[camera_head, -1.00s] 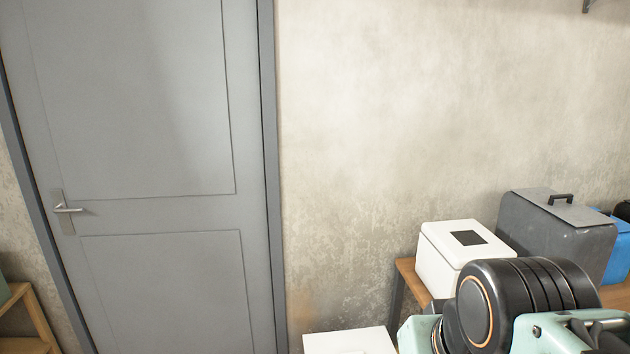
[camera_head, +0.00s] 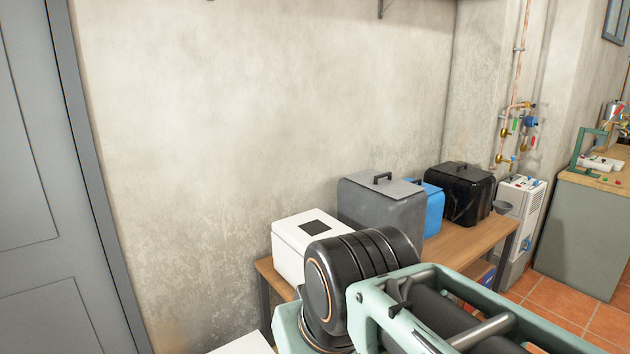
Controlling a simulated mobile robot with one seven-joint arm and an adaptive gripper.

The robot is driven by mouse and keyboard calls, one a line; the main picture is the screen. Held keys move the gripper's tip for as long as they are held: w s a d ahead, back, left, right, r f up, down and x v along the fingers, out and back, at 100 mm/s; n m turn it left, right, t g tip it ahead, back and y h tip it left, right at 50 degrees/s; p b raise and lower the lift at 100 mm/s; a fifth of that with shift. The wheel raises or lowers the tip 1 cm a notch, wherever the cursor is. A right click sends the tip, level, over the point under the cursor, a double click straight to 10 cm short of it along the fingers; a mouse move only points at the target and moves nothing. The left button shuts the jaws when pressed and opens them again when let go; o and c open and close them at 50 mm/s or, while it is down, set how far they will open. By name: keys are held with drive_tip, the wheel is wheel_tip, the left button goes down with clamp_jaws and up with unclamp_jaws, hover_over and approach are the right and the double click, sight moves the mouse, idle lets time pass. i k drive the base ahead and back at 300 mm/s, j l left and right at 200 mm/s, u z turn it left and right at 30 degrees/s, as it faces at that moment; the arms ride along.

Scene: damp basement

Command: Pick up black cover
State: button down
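A black box (camera_head: 470,200) stands on a wooden bench (camera_head: 455,240) against the wall, right of centre. Its top, a black cover (camera_head: 461,171) with a small handle, seems to sit on the box; I cannot tell whether it is separate. My arm's black and mint-green links fill the lower middle and right of the picture, in front of part of the bench. My gripper is not in view.
To the left of the black box on the bench are a blue box (camera_head: 433,208), a grey box (camera_head: 372,217) with a handled lid and a white box (camera_head: 290,250).

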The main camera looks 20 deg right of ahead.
sight(469, 192)
drive_tip(key=z, duration=1.6)
drive_tip(key=i+l+z, duration=0.3)
drive_tip(key=i, duration=0.3)
drive_tip(key=i+l+z, duration=0.3)
drive_tip(key=i, duration=0.3)
drive_tip(key=i+z, duration=0.35)
drive_tip(key=i, duration=1.45)
drive_tip(key=i+u, duration=0.25)
drive_tip(key=i, duration=0.25)
drive_tip(key=i+l+u, duration=0.2)
drive_tip(key=i, duration=0.35)
drive_tip(key=i+u, duration=0.2)
drive_tip(key=u, duration=0.15)
drive_tip(key=i+u, duration=0.15)
drive_tip(key=u, duration=0.25)
drive_tip(key=i+u, duration=0.2)
drive_tip(key=u, duration=0.15)
